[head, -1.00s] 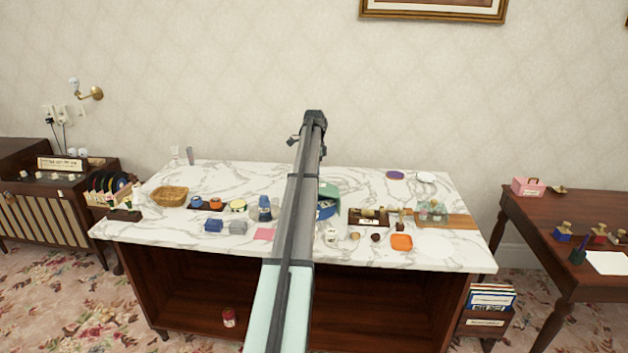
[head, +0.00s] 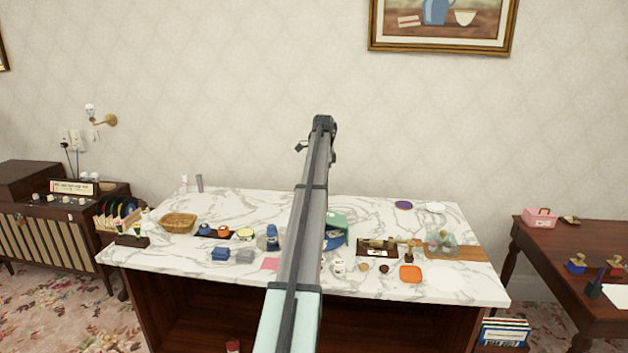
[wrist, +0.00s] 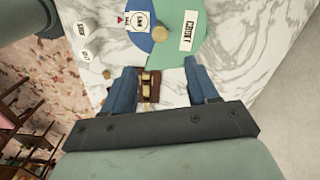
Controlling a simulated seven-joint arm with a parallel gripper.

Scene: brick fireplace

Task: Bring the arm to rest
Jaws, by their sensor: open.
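My gripper (wrist: 162,92) shows in the wrist view with its two blue fingers spread wide apart and nothing held between them. A small brown wooden item (wrist: 149,88) lies on the marble top below, seen between the fingers. In the head view my arm reaches up and away over the middle of the marble-topped counter (head: 160,262). The gripper end (head: 322,130) is at the arm's far tip, above the counter's back edge in the picture; its fingers are too small to read there. The arm hides part of the counter's middle.
The counter holds a wicker basket (head: 179,223), blue blocks (head: 221,254), a green item (head: 338,226), an orange dish (head: 411,273) and a wooden board (head: 465,253). A dark side table (head: 560,262) stands right. A radio cabinet (head: 48,225) stands left. The wall behind is bare below the picture (head: 440,22).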

